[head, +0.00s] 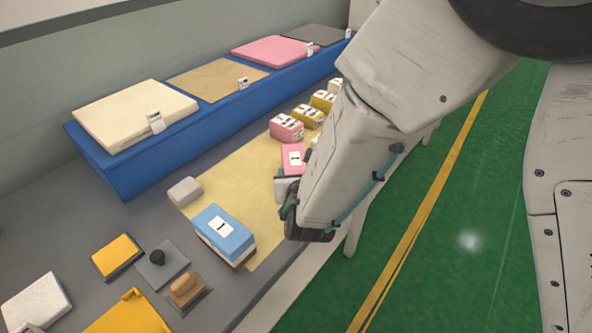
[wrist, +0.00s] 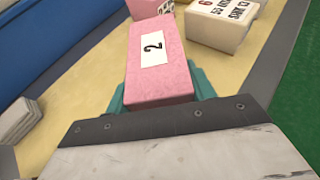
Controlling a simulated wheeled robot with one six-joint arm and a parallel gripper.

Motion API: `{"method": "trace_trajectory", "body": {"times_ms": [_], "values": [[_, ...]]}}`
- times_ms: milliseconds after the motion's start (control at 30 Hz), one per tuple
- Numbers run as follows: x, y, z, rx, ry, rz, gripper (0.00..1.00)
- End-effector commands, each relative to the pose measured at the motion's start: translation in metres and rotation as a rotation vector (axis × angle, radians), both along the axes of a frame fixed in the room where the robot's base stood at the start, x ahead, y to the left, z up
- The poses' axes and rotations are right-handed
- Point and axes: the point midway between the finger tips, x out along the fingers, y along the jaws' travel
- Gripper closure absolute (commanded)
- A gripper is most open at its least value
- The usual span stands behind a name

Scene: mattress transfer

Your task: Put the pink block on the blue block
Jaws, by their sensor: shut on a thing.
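The pink block (wrist: 158,75) has a white label marked 2 in the wrist view. My gripper (wrist: 160,92) is shut on it, with a teal finger on each side. In the head view the held pink block (head: 293,157) shows just left of my wrist, which hides part of it. I cannot tell whether it touches the surface below. The blue block (head: 222,230) lies on the near end of the tan mat, label up, to the left of and nearer than my gripper. It is not in the wrist view.
Another pink block (head: 287,126) and several yellow blocks (head: 307,116) stand behind on the tan mat (head: 235,168). A blue platform (head: 150,172) with flat pads runs along the back. A white printed block (wrist: 222,22) stands close by.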

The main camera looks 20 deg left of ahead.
Motion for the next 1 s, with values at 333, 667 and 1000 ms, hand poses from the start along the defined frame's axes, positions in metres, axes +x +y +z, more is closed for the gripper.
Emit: {"method": "trace_trajectory", "body": {"times_ms": [333, 667, 1000], "values": [[-0.001, 0.001, -0.002, 0.001, -0.002, 0.002, 0.4], [-0.001, 0.003, -0.001, 0.002, -0.001, 0.004, 0.24], [-0.04, -0.012, 0.019, 0.003, -0.002, 0.007, 0.24]]}}
